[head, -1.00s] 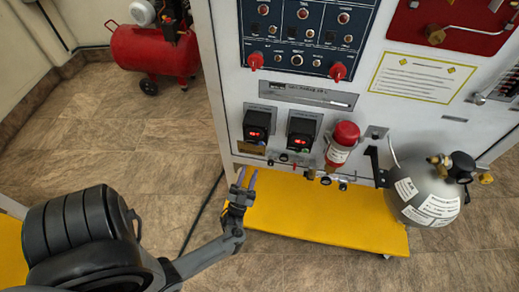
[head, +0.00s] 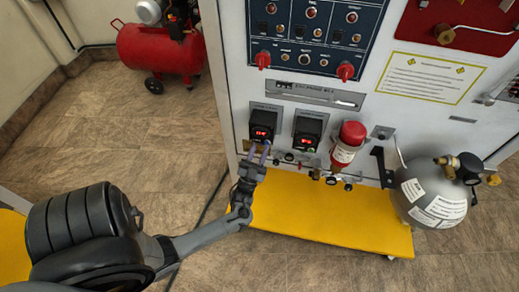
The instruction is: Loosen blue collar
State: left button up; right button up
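My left gripper (head: 257,152) reaches up from the lower left to the bottom left of the white trainer panel (head: 345,112). Its two thin fingers stand apart with a bluish tint, just below the left black box with a red display (head: 263,124). I see nothing held between them. I cannot tell whether the fingertips touch anything there. I cannot make out a blue collar; it may be too small or hidden behind the fingers. A row of small fittings (head: 289,157) runs along the panel's lower edge, right of the gripper. My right gripper is not in view.
A second black display box (head: 307,132) and a red-topped cylinder (head: 347,145) sit right of the gripper. A grey round tank (head: 428,192) with brass fittings stands farther right. A yellow base (head: 330,215) lies below. A red compressor (head: 158,47) stands back left; the left floor is clear.

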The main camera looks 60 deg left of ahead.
pick_arm(q)
jog(key=shift+c, duration=0.3)
grip_shut()
jog(key=n+g+y+b, duration=0.1)
jog(key=n+y, duration=0.1)
jog(key=n, duration=0.1)
jog(key=n+g+y+b, duration=0.1)
jog(key=n+g+y, duration=0.1)
jog(key=n, duration=0.1)
jog(key=n+g+y+b, duration=0.1)
jog(key=n+g+y, duration=0.1)
jog(key=n, duration=0.1)
jog(key=shift+w+d+f+b, duration=0.25)
jog(key=shift+d+f+b, duration=0.05)
jog(key=shift+f+b, duration=0.1)
jog(key=n+g+y, duration=0.1)
jog(key=n+g, duration=0.2)
jog(key=n+g+y+b, duration=0.1)
jog(key=shift+w+r+n+g+y, duration=0.15)
jog(key=shift+r+n+g+y, duration=0.15)
jog(key=shift+r, duration=0.05)
jog(key=shift+o, duration=0.3)
grip_release()
